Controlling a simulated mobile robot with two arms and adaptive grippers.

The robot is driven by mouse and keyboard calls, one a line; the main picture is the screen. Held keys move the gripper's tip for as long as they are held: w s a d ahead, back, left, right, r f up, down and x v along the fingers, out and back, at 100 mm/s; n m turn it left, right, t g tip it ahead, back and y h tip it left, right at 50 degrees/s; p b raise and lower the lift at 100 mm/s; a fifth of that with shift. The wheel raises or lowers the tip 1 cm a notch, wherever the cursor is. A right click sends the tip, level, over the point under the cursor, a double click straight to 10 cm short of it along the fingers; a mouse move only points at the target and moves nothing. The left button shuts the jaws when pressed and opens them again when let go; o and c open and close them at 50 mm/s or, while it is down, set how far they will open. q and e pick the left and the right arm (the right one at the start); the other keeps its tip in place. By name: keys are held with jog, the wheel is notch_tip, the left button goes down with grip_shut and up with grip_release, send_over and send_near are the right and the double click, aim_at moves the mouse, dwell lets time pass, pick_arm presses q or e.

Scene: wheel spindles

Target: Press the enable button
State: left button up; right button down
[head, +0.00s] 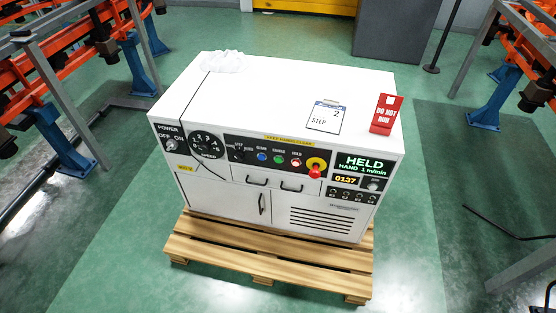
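A white control cabinet (215,205) stands on a wooden pallet in the middle of the head view. Its dark front panel has a blue button (262,156), a green button (278,159) and a red button (295,162) in a row. The label above the green one is small and appears to read ENABLE. A red emergency-stop knob (315,172) on a yellow disc sits to their right. The display (361,165) reads HELD, HAND 1 m/min in green. Neither of my grippers is in view.
A red DO NOT RUN sign (385,114), a STEP 2 card (324,117) and a crumpled white cloth (222,62) are on the cabinet top. A power switch (171,144) and round dial (206,144) are at the panel's left. The pallet (265,265) juts out in front.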

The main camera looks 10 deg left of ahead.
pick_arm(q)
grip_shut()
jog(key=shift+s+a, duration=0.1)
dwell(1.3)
